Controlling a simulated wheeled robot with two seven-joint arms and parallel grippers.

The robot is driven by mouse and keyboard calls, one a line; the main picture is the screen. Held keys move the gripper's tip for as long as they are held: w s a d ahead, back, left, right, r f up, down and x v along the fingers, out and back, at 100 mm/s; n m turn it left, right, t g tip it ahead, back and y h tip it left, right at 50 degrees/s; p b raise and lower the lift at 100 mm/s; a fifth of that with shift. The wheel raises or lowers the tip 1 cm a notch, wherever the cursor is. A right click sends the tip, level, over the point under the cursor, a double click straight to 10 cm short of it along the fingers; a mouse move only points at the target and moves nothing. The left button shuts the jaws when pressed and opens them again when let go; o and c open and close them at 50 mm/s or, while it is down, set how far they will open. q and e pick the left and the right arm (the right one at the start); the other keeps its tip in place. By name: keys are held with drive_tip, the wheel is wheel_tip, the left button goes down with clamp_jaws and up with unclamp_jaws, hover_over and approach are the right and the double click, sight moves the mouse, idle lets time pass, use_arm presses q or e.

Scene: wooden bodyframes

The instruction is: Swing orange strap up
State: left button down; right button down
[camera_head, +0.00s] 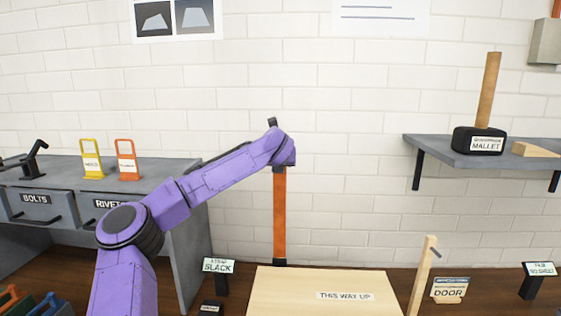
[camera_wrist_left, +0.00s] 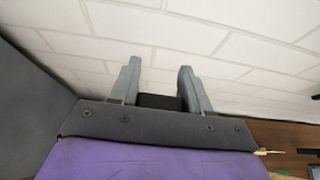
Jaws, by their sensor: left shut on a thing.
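The orange strap (camera_head: 279,215) stands upright as a straight band behind the wooden panel marked THIS WAY UP (camera_head: 315,283). Its lower end meets a small dark piece at the panel's far edge, and its top goes out of sight behind my left wrist. My left gripper (camera_wrist_left: 159,78) is shut on a dark block (camera_wrist_left: 160,102) between its two grey fingers, which looks like the strap's end piece. In the head view my wrist hides most of the fingers. The strap's orange part does not show in the wrist view. My right gripper is not in view.
A SLACK sign (camera_head: 218,267) stands left of the panel, and an upright wooden post (camera_head: 422,277) stands at its right. A shelf (camera_head: 450,150) with a mallet (camera_head: 480,139) hangs at right. A grey bench (camera_head: 185,185) stands at left. The white brick wall is close behind.

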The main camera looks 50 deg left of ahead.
use_arm(q)
drive_tip(key=shift+a+f, duration=0.1)
drive_tip(key=shift+f, duration=0.85)
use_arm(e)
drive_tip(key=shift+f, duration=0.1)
use_arm(q)
drive_tip(key=c, duration=0.6)
unclamp_jaws()
drive_tip(key=shift+w+a+f, duration=0.1)
drive_tip(key=b+v, duration=0.4)
drive_tip(key=v, duration=0.5)
drive_tip(key=shift+r, duration=0.2)
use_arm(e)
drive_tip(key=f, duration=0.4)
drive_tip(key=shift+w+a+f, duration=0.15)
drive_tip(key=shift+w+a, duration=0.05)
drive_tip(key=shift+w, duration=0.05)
use_arm(q)
drive_tip(key=shift+w+a, duration=0.15)
drive_tip(key=shift+w, duration=0.05)
